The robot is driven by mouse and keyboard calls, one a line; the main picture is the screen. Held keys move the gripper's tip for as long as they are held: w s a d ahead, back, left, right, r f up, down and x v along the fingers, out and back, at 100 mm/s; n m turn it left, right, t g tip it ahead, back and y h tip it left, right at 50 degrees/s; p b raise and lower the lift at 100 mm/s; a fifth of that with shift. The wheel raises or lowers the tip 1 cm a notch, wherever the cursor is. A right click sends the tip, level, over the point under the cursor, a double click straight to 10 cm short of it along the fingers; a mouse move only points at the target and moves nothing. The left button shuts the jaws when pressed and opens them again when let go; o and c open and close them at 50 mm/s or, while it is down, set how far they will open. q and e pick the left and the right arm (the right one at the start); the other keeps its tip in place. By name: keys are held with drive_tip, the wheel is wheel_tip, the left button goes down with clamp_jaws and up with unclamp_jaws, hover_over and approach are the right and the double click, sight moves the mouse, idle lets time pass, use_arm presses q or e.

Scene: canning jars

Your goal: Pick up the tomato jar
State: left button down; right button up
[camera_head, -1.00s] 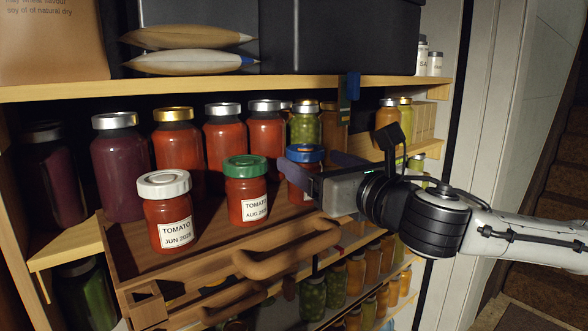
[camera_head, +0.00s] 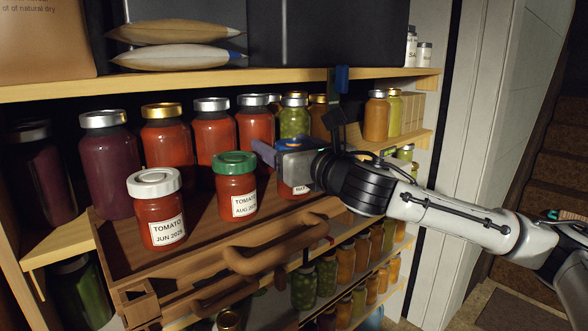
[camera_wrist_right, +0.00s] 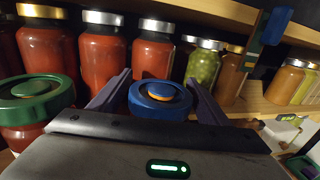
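Three labelled red jars stand in a pulled-out wooden drawer tray. The white-lidded tomato jar (camera_head: 158,212) reads "TOMATO JUN" and the green-lidded tomato jar (camera_head: 236,185) reads "TOMATO AUG"; the green one also shows in the right wrist view (camera_wrist_right: 36,100). The third, blue-lidded jar (camera_head: 296,187) is mostly hidden behind my right gripper (camera_head: 270,150). In the right wrist view, its blue lid (camera_wrist_right: 160,104) sits between the two spread fingers of that gripper (camera_wrist_right: 160,84). The fingers look apart from the lid. My left gripper is out of view.
The drawer tray (camera_head: 118,262) has a curved wooden handle (camera_head: 270,248) at its front. Tall jars, among them a purple one (camera_head: 112,165), stand close behind. The upper shelf edge (camera_head: 200,83) runs above the jars. More jars fill lower shelves.

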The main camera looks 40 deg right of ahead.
drive_tip(key=c, duration=1.1)
drive_tip(key=shift+r, duration=0.1)
drive_tip(key=shift+c, duration=0.5)
